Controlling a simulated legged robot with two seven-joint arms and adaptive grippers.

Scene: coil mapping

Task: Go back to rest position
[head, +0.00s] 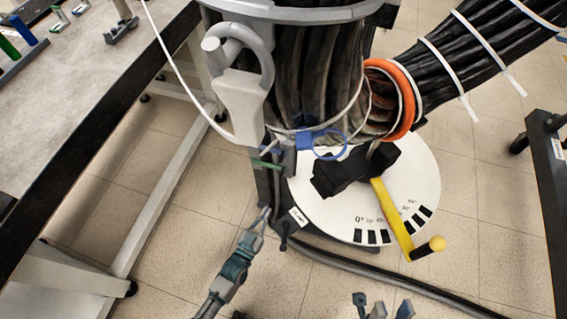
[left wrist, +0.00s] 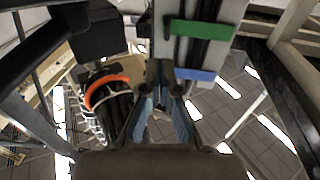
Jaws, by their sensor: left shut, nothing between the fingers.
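My left gripper (head: 262,214) is shut and empty, just in front of the dark post beside the round white base. In the left wrist view its fingers (left wrist: 162,92) point toward a grey holder with a green bar (left wrist: 202,30) and a blue bar (left wrist: 194,74); I see nothing held. The green bar (head: 264,164) also shows in the head view, a little above the gripper. My right gripper (head: 381,308) shows only as fingertips at the bottom edge. Most of it is cut off, so its opening is unclear.
A white disc (head: 420,185) carries a black block and a yellow handle (head: 392,218). A thick black cable bundle with an orange ring (head: 405,98) rises behind. A grey table (head: 80,75) stands left, a dark frame (head: 552,190) right. A hose (head: 400,283) crosses the floor.

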